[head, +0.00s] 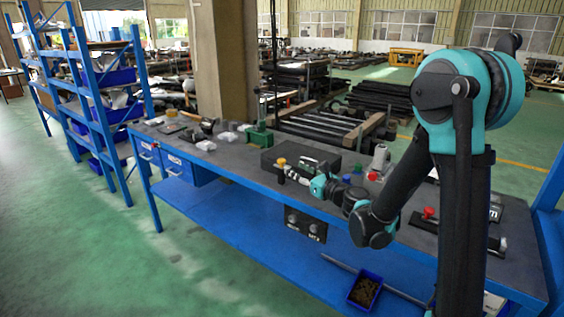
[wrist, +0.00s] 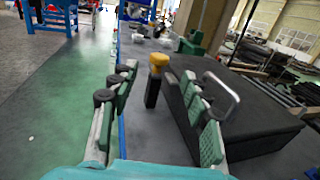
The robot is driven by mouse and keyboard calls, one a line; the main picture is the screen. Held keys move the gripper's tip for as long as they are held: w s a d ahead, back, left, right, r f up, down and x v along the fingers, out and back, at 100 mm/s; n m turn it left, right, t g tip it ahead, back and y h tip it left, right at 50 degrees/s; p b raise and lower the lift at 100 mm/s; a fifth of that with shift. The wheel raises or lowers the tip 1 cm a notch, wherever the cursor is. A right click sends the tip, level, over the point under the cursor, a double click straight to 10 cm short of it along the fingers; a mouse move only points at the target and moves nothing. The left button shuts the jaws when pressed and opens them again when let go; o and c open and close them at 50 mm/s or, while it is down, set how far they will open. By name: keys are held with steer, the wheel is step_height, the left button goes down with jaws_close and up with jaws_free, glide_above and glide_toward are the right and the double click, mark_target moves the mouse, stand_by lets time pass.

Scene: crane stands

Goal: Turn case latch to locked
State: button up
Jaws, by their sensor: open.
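A black case (head: 315,156) lies on the dark workbench; in the wrist view the case (wrist: 262,128) fills the right side, with a grey metal handle (wrist: 230,92). A black upright lever with a yellow top (wrist: 157,64) stands at the case's left side, and the yellow top also shows in the head view (head: 281,161). It looks like the latch; its locked or unlocked setting cannot be told. My gripper (head: 289,175) is open, its fingers (wrist: 160,88) spread left and right of the lever in the wrist view. No contact is visible.
The grey-topped blue workbench (head: 232,163) carries a green tool (head: 259,136) farther back and a red knob (head: 429,212) to the right. A blue bin (head: 364,291) sits on the lower shelf. Blue shelving (head: 98,95) stands left; the green floor before the bench is clear.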

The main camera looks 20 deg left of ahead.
mark_target(284, 162)
steer(key=x, duration=0.9)
steer(key=shift+s, duration=0.1)
steer(key=shift+c, duration=0.2)
jaws_close()
